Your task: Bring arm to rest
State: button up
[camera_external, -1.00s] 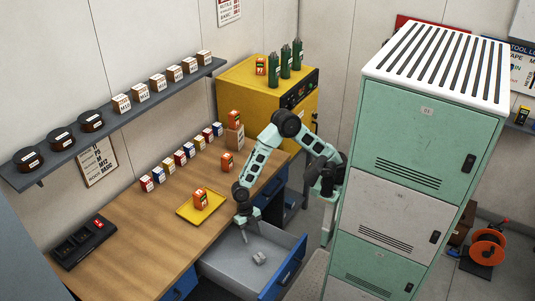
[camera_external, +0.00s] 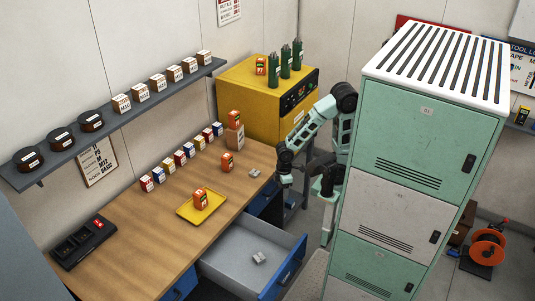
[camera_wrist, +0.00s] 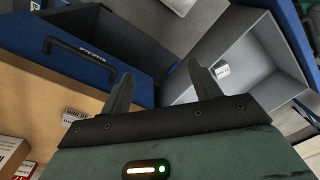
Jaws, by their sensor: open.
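My green arm is folded in close beside the tall cabinet, with the forearm sloping down to the left. My gripper (camera_external: 284,181) hangs at the right end of the workbench, apart from the bench and holding nothing. In the wrist view its two dark fingers (camera_wrist: 160,88) stand wide apart with nothing between them. The open drawer (camera_external: 230,246) under the bench holds a small grey labelled part (camera_external: 259,257). That part also shows in the wrist view (camera_wrist: 222,70).
The wooden bench (camera_external: 130,237) carries a yellow tray (camera_external: 184,212) with an orange box, a row of small boxes and another grey part (camera_external: 255,173). The green-and-white cabinet (camera_external: 425,135) stands close on the right. The drawer's blue front (camera_external: 284,270) juts into the floor space.

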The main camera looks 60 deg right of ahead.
jog(key=shift+s+d+m, duration=0.3)
jog(key=shift+d+m, duration=0.65)
jog(key=shift+m, duration=0.05)
